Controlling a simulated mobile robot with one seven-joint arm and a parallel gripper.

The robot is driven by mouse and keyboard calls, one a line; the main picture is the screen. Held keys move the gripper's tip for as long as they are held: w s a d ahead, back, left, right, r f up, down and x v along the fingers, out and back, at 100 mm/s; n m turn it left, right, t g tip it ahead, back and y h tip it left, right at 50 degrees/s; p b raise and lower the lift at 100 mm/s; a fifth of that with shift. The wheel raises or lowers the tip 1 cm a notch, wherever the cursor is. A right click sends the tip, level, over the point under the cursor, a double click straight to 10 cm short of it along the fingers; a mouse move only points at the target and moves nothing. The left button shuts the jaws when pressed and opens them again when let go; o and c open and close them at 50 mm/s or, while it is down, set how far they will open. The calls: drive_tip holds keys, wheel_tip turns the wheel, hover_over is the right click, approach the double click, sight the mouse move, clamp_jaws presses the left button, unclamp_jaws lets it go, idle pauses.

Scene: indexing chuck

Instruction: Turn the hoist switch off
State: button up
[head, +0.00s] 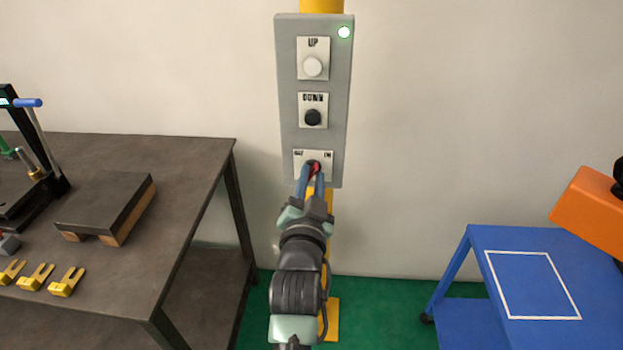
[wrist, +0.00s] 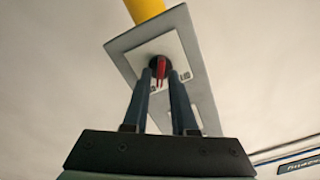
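A grey control panel (head: 287,110) hangs on the wall side with an UP button, a DOWN button and, at the bottom, a plate marked OFF at left and ON at right. The red hoist switch (head: 315,166) sits on that bottom plate, largely hidden by my fingers. My gripper (head: 311,172) is at the plate. In the wrist view the red switch lever (wrist: 161,68) stands between my two fingers (wrist: 161,80), with a gap on each side. Which mark the lever points at is unclear.
A dark workbench (head: 190,160) with a block (head: 105,200) and several yellow forked pieces (head: 67,281) stands at left. A blue table (head: 470,270) with a white outline and an orange object (head: 588,215) is at right. A yellow post (head: 331,318) stands below the panel.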

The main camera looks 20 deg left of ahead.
clamp_jaws()
drive_tip(key=n, duration=0.6)
drive_tip(key=shift+n, duration=0.3)
drive_tip(key=n+p, duration=0.1)
drive_tip(key=n, duration=0.4)
drive_tip(key=shift+a, duration=0.15)
drive_tip(key=shift+n, duration=0.3)
idle(0.3)
drive_tip(key=shift+o, duration=1.7)
unclamp_jaws()
